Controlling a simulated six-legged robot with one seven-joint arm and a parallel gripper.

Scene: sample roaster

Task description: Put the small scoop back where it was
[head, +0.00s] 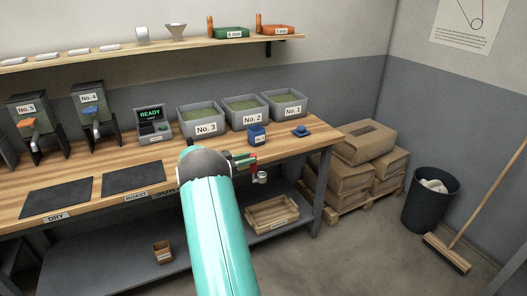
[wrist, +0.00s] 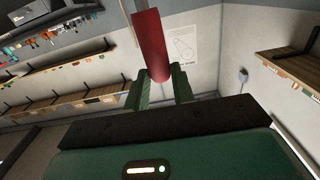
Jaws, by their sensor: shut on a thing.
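My gripper (head: 240,164) is over the front edge of the workbench, right of the middle of the head view, partly hidden by my arm. It is shut on the red handle of the small scoop (head: 261,177). The scoop's small metal cup hangs just in front of the bench edge, clear of the top. In the wrist view, the green fingers of my gripper (wrist: 160,84) close on the red handle of the scoop (wrist: 150,42), which points up and away. The cup is not clear in that view.
Grey bins No. 3 (head: 205,130), No. 2 and No. 1 stand along the back of the bench (head: 150,165). A device (head: 151,125) reads READY. A wooden crate (head: 271,214) is on the lower shelf.

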